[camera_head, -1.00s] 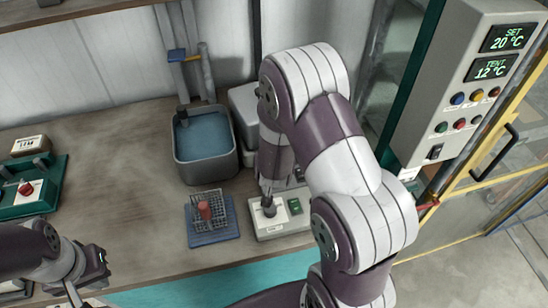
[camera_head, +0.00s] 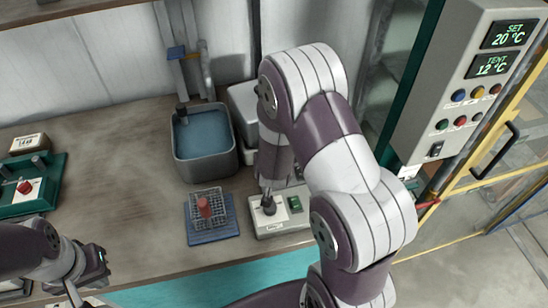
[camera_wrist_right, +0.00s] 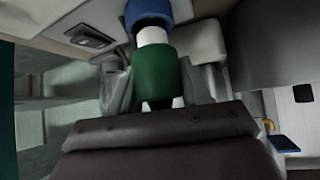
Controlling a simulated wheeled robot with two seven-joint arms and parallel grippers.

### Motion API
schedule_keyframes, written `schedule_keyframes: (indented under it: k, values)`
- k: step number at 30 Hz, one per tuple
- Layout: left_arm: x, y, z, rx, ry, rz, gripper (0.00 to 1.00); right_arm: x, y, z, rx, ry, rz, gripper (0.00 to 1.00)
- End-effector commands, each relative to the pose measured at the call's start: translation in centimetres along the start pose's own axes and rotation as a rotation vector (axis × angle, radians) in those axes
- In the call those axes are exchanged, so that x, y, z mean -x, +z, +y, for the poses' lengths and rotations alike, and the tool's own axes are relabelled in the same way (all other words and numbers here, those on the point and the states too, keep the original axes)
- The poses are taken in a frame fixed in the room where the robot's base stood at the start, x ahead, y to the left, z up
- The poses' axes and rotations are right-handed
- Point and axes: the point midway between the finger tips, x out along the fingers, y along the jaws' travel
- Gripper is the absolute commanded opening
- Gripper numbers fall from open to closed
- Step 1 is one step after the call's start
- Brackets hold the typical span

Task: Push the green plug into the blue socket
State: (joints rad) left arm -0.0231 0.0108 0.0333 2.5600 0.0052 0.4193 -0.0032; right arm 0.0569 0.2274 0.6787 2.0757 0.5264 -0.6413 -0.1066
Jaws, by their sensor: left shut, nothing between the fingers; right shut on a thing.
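In the right wrist view the green plug (camera_wrist_right: 156,75) sits between the fingers of my right gripper (camera_wrist_right: 155,88), which is shut on it. Beyond it, in line, is the blue socket (camera_wrist_right: 148,11) at the top edge. A white section (camera_wrist_right: 151,37) shows between green and blue; I cannot tell how deep it sits in the blue part. In the head view my right arm covers the plug and socket, and the right fingers are hidden. My left gripper (camera_head: 101,266) is shut and empty at the lower left, away from them.
On the bench stand a water bath (camera_head: 205,145), a wire rack (camera_head: 206,206) with a red item on a blue mat, and a small white device (camera_head: 275,228) beside my right arm. A green fixture (camera_head: 45,197) is at left. A control panel (camera_head: 455,120) stands at right. The left-middle bench is clear.

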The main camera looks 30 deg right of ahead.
Motion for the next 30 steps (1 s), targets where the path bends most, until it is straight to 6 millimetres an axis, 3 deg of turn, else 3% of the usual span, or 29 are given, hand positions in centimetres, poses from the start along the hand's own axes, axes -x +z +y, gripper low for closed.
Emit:
schedule_keyframes:
  k: [26, 27, 30]
  values:
    - [-1.8, 0.2, 0.0, 0.0, 0.0, 0.0, 0.0, -1.6, 1.6, 0.0, 0.0, 0.0, 0.001, 0.15]
    - [-1.8, 0.2, 0.0, 0.0, 0.0, 0.0, 0.0, -1.6, 1.6, 0.0, 0.0, 0.0, 0.001, 0.5]
    - [-1.7, 0.2, 0.0, 0.0, 0.0, 0.0, 0.0, -1.6, 1.5, 0.0, 0.0, 0.0, 0.001, 0.77]
